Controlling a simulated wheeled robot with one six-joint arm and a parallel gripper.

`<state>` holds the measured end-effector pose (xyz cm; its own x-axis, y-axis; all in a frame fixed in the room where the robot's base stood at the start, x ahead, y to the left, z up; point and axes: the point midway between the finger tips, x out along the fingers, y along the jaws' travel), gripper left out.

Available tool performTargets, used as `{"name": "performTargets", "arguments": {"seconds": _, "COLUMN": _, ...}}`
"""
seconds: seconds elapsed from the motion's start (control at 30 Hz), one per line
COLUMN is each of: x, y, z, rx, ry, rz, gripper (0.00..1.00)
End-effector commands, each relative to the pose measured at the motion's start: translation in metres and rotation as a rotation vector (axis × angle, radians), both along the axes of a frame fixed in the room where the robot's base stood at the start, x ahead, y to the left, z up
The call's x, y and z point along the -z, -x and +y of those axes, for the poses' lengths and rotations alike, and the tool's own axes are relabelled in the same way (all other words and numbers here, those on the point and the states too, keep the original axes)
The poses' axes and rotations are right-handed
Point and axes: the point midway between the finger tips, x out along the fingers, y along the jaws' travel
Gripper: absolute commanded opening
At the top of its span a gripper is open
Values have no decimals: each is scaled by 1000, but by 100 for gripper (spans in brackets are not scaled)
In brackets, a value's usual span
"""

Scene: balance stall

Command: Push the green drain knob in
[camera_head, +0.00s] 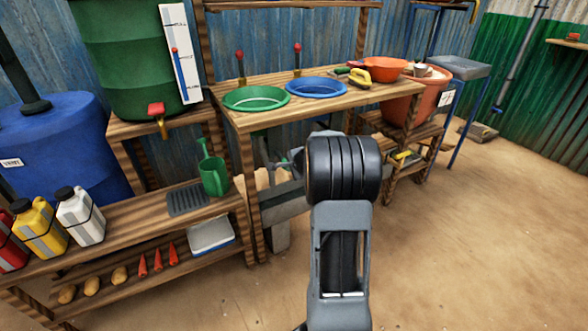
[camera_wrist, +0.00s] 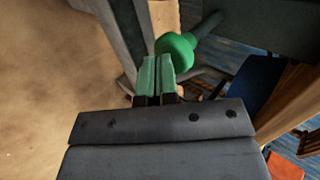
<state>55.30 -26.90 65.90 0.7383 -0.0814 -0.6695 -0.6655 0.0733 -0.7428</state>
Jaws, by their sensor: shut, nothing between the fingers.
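The green drain knob (camera_wrist: 174,49) is a round green ball on a dark green stem in the wrist view. It sits just beyond and slightly right of my gripper's tips (camera_wrist: 158,60). My gripper is shut, with its two pale green finger pads side by side and nothing between them. The right fingertip overlaps the knob's lower left edge in the picture. I cannot tell whether they touch. In the head view my arm reaches under the wooden counter (camera_head: 240,117) and hides most of that spot.
A grey post (camera_wrist: 112,35) stands close left of my fingers in the wrist view. A green basin (camera_head: 228,97) and a blue basin (camera_head: 345,87) are set in the counter. A green watering can (camera_head: 214,178) stands on the low bench to the left.

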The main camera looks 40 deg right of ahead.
Motion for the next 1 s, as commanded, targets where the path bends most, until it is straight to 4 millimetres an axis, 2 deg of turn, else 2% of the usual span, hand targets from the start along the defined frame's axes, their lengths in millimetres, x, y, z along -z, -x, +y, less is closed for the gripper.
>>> {"name": "performTargets", "arguments": {"seconds": 0.27, "x": 0, "y": -1, "z": 0, "rx": 0, "ry": 0, "rz": 0, "gripper": 0}}
{"name": "performTargets", "arguments": {"seconds": 0.5, "x": -2, "y": -40, "z": -5, "rx": -2, "ry": 1, "rz": 2, "gripper": 0}}
{"name": "performTargets", "arguments": {"seconds": 0.6, "x": -1, "y": -49, "z": -7, "rx": -1, "ry": 1, "rz": 1, "gripper": 0}}
{"name": "performTargets", "arguments": {"seconds": 1.0, "x": -1, "y": -53, "z": -6, "rx": 0, "ry": 3, "rz": -6, "gripper": 0}}
